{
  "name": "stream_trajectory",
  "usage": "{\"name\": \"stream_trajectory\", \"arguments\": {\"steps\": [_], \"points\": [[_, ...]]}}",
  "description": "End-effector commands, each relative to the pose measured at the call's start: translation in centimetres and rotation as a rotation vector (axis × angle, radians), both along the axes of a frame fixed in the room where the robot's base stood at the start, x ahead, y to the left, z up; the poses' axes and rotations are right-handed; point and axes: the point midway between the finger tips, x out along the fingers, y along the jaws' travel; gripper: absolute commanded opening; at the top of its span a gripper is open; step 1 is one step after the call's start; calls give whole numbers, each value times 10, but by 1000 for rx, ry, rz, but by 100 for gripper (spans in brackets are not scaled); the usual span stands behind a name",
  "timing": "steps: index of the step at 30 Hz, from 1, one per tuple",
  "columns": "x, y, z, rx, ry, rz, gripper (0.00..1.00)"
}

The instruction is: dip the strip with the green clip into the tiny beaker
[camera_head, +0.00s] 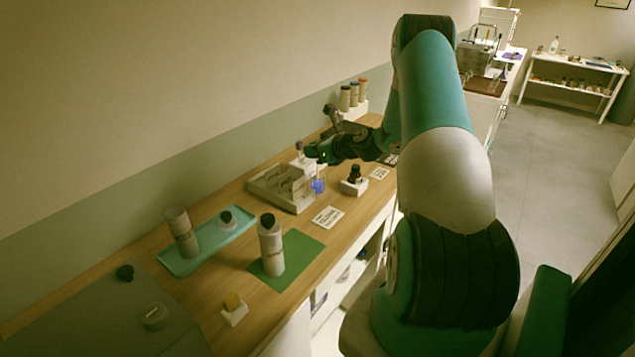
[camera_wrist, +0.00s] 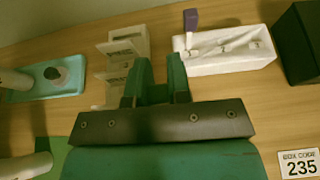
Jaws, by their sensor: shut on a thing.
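My gripper (camera_head: 314,154) hangs over the back of the counter, close above the tiny beaker (camera_head: 318,185) with blue liquid. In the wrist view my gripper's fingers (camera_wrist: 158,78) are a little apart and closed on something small. The green clip blends with the green fingers, and its strip is mostly hidden. I cannot tell whether the strip's lower end is inside the beaker. The beaker is hidden in the wrist view. Another strip with a purple clip (camera_head: 299,146) stands in a white holder, and its clip also shows in the wrist view (camera_wrist: 190,18).
A compartmented tray (camera_head: 262,191) sits left of the beaker. A dark-topped bottle (camera_head: 354,174) stands on a white block to its right. The white slotted holder (camera_wrist: 225,60) is close to my fingers. Several capped bottles stand in a rack (camera_head: 352,110) behind.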

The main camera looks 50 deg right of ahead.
Motion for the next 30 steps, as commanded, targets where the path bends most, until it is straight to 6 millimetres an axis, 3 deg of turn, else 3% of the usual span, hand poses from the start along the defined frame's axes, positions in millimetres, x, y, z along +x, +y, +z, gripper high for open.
{"name": "stream_trajectory", "arguments": {"steps": [13, 30], "points": [[0, 0, -2, -1, -1, 0, 0], [0, 0, 40, -1, 0, 0, 0]]}}
